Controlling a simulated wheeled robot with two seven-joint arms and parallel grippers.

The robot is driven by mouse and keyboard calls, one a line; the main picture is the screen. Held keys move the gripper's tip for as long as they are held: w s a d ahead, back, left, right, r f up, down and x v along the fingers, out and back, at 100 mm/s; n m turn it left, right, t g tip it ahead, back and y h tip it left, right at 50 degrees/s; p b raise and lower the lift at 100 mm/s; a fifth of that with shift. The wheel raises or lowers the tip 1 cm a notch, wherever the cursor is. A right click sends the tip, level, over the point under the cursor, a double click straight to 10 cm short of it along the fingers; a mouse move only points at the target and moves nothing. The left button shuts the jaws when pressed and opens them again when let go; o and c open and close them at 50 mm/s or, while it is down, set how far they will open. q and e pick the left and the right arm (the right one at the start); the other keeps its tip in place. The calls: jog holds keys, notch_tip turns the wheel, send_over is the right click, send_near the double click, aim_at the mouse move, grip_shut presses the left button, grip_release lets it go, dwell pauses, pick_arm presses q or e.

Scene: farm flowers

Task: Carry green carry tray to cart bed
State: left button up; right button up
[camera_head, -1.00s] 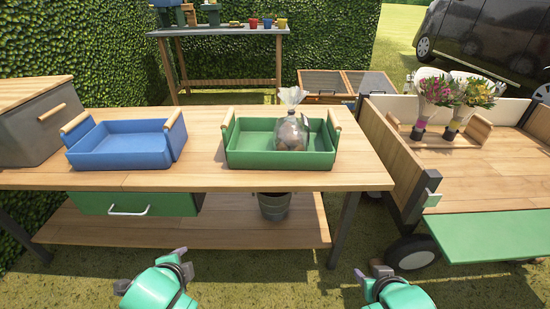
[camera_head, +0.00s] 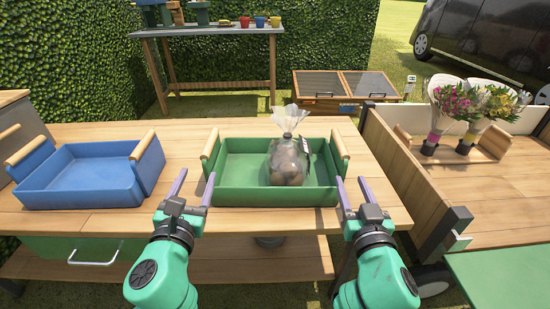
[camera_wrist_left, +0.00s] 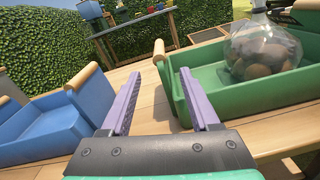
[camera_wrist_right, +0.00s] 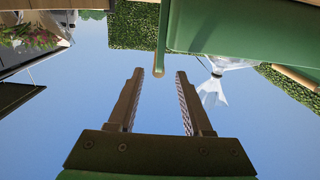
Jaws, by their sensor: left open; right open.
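The green carry tray (camera_head: 235,196) sits on the wooden table, with a wooden handle at each end. A clear bag of brown round items (camera_head: 287,160) stands inside it. My left gripper (camera_head: 194,186) is open and empty, just in front of the tray's left end; the left wrist view shows the tray wall (camera_wrist_left: 190,97) beside its right finger. My right gripper (camera_head: 352,190) is open and empty at the tray's right front corner. The right wrist view is upside down and shows the tray (camera_wrist_right: 230,25) and a handle beyond the fingers. The cart bed (camera_head: 495,195) is at the right.
A blue tray (camera_head: 85,190) stands on the table (camera_head: 100,222) to the left. The cart's wooden side panel (camera_head: 405,180) rises between table and bed. Two flower bouquets (camera_head: 465,110) stand in a wooden holder at the back of the bed; its front is clear.

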aim_at(211, 143)
pick_arm(q)
jog(key=w, duration=1.4)
jog(key=shift+r, duration=0.1)
pick_arm(e)
jog(key=w, duration=1.4)
pick_arm(q)
jog(key=c, duration=0.5)
pick_arm(e)
jog(key=c, duration=0.5)
pick_arm(q)
grip_shut()
pick_arm(e)
grip_shut()
